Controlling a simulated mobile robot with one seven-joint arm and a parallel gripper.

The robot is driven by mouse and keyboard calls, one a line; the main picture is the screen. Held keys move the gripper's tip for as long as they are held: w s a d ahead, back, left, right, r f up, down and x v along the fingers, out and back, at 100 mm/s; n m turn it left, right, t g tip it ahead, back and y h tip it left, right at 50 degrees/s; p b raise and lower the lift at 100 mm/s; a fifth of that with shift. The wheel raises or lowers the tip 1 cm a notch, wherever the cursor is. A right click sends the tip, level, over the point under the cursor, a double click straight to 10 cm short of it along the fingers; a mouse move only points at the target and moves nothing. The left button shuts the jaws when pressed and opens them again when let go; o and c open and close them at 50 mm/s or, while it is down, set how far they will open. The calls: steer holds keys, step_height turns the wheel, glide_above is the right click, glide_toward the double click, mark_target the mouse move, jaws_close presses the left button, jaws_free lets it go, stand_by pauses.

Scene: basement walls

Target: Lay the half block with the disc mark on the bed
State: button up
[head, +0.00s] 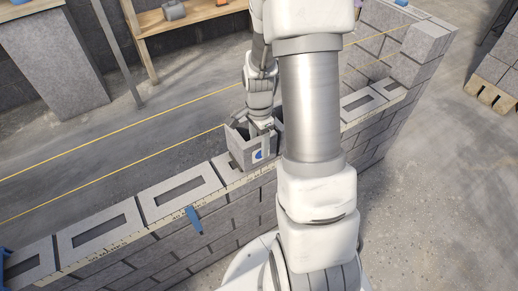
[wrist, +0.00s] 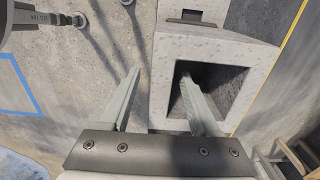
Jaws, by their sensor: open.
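The half block (head: 242,153) with a blue disc mark (head: 257,155) on its near face is on top of the wall, open side up, and looks upright. In the wrist view, the half block (wrist: 205,47) shows its square hollow. My gripper (head: 262,130) is at the block's right part in the head view. In the wrist view, my gripper (wrist: 160,76) is open, one finger outside the block and the other over or in the hollow, with a block wall between them. Contact cannot be told. The bed under the block is hidden.
The wall's top course has hollow blocks (head: 180,197) to the left and more to the right (head: 358,102). A yellow line (head: 110,184) runs along behind the wall. A blue clip (head: 194,220) hangs on the near face. A wooden shelf (head: 190,22) stands behind. My arm hides part of the wall.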

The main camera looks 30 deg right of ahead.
step_height(320, 180, up, 12)
steer(key=p, duration=0.2)
steer(key=shift+p, duration=0.35)
steer(key=shift+f, duration=0.1)
steer(key=s+a+r+n+t, duration=0.3)
steer(key=s+a+r+n, duration=0.35)
steer(key=r+n, duration=0.25)
steer(key=s+a+r+n+t, duration=0.3)
steer(key=s+a+r+n, duration=0.3)
steer(key=s+r+n, duration=0.25)
step_height(320, 180, up, 13)
steer(key=w+p, duration=0.1)
steer(key=p, duration=1.2)
steer(key=shift+r, duration=0.2)
steer(key=shift+f, duration=0.1)
steer(key=shift+c, duration=1)
steer(key=shift+a, duration=0.1)
steer(key=shift+a, duration=0.1)
